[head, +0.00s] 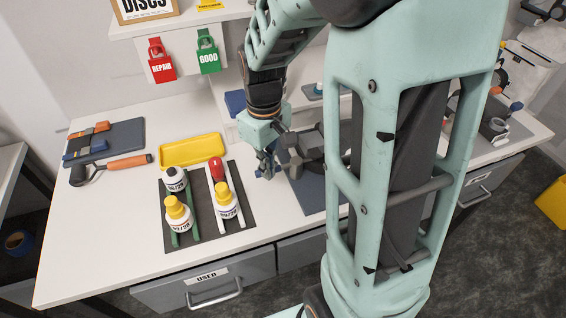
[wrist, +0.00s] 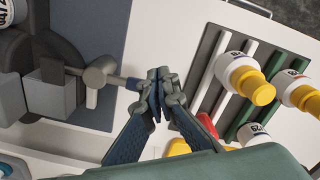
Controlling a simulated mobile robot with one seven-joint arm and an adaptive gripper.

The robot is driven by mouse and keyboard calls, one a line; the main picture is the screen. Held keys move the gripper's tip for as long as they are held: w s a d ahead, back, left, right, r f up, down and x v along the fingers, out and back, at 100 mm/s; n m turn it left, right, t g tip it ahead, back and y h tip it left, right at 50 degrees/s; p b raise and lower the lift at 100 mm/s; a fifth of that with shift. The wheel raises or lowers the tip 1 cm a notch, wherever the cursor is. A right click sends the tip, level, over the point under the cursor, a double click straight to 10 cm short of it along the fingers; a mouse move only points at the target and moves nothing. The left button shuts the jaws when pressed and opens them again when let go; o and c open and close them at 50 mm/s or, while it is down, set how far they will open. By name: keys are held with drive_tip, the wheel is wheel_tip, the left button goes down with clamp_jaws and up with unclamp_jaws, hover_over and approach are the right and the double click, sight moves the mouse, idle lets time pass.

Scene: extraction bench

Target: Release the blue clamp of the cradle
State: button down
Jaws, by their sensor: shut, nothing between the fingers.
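My gripper (wrist: 160,78) is shut and empty in the wrist view, its blue-padded fingers meeting at the tips. In the head view my gripper (head: 265,172) is low over the bench, left of a grey fixture (head: 300,152), which looks like the cradle. In the wrist view this fixture (wrist: 62,58) has light grey blocks and a round dark part. From it a grey clamp arm (wrist: 112,79) reaches toward my fingers, with a small blue end (wrist: 133,84) right beside the left finger. I cannot tell whether they touch. My arm hides much of the fixture in the head view.
An orange-handled tool (head: 128,163) lies at left. The bench's front left is clear.

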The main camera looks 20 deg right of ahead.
drive_tip(key=shift+f, duration=0.15)
drive_tip(key=shift+f+b, duration=1.45)
drive_tip(key=shift+f, duration=0.35)
drive_tip(key=shift+w+a+r, duration=0.1)
drive_tip(key=shift+w+a, duration=0.05)
drive_tip(key=shift+w, duration=0.45)
drive_tip(key=shift+w+a, duration=0.1)
drive_tip(key=shift+w, duration=0.5)
drive_tip(key=shift+w+d+p, duration=0.2)
drive_tip(key=shift+w+p, duration=0.2)
drive_tip(key=shift+w, duration=1.25)
drive_tip(key=shift+w+d, duration=0.35)
drive_tip(key=shift+w, duration=0.5)
drive_tip(key=shift+w+d+p, duration=0.5)
drive_tip(key=shift+w+d, duration=0.75)
drive_tip(key=shift+w, duration=0.15)
